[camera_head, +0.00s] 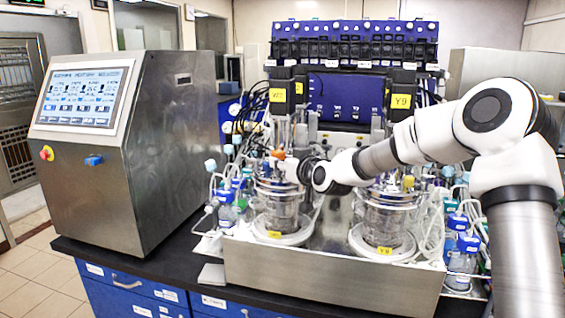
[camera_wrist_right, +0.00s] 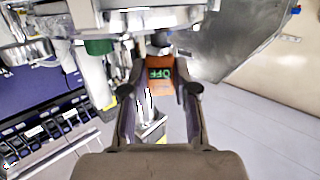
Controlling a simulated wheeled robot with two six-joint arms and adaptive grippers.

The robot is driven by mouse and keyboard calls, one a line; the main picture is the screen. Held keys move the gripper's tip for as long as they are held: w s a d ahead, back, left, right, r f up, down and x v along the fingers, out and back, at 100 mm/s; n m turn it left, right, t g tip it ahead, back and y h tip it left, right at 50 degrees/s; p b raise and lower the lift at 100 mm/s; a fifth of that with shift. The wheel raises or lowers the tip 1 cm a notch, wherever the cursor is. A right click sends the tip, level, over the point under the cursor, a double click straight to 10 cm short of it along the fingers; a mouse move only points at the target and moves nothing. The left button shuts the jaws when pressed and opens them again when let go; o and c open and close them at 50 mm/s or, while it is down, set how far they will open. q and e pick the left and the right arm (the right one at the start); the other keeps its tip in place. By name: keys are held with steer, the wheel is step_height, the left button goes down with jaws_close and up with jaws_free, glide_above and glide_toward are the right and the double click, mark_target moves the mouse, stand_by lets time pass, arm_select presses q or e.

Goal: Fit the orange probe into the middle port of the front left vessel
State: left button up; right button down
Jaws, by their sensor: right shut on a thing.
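The orange probe (camera_head: 279,154) shows as a small orange piece above the lid of the front left vessel (camera_head: 281,212). In the right wrist view, the probe (camera_wrist_right: 160,74) is an orange block with dark-and-green lettering, between my right fingers. My right gripper (camera_wrist_right: 163,86) is shut on it. In the head view, my right gripper (camera_head: 288,163) reaches in from the right, just above the left vessel's lid. The middle port is hidden among the fittings and the gripper, so I cannot tell whether the probe's lower end is in it. My left gripper is not in view.
A second glass vessel (camera_head: 384,220) stands to the right on the same steel tray (camera_head: 330,279). Tubes and blue-capped bottles crowd both sides. A control cabinet (camera_head: 165,150) with a screen stands at the left. A purple pump rack (camera_head: 352,48) stands behind.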

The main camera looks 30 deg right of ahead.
stand_by(0.4)
steer(key=shift+f+b, duration=0.5)
steer(key=shift+f, duration=0.1)
steer(key=shift+f, duration=0.25)
steer(key=c, duration=0.8)
jaws_free()
steer(key=shift+s, duration=0.15)
steer(key=s+r, duration=0.1)
steer(key=s, duration=0.6)
steer(key=shift+a, duration=0.35)
